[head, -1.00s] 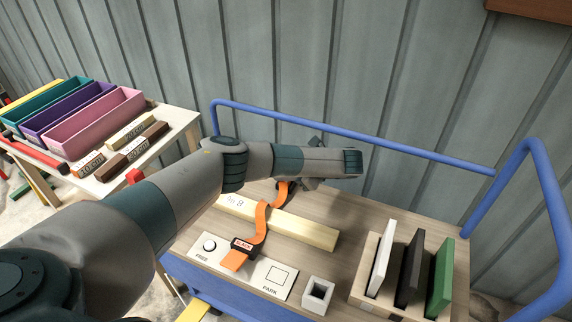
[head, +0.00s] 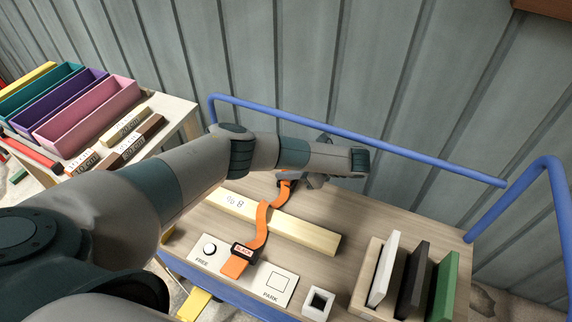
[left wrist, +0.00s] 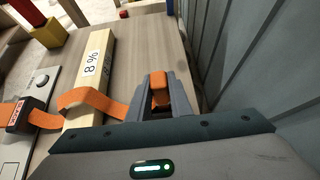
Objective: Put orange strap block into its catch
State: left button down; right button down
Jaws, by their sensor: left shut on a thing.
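An orange strap (head: 261,221) runs over a pale wooden beam (head: 300,233) marked "8". It passes through a black buckle (head: 242,251) on the front side. My left gripper (head: 314,181) is beyond the beam, at the strap's far end. In the left wrist view its fingers (left wrist: 161,100) are shut on the orange strap block (left wrist: 161,92), which shows between them. In that view the strap (left wrist: 92,101) lies across the beam and leads toward the gripper. My arm and gripper hide much of the far end in the head view. I cannot make out the catch. My right gripper is not in view.
A white plate marked FREE and PARK (head: 259,284) lies at the front edge. A small white square socket (head: 318,302) and a rack with white, black and green panels (head: 411,280) stand right. A blue rail (head: 420,164) borders the back. Coloured bins (head: 85,110) stand left.

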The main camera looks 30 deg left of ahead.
pick_arm(q)
jog(key=shift+s+d+r, duration=0.1)
jog(key=shift+s+d, duration=0.05)
jog(key=shift+d, duration=0.05)
jog(key=c, duration=1.6)
grip_release()
jog(key=shift+a, duration=0.1)
jog(key=shift+r, duration=0.1)
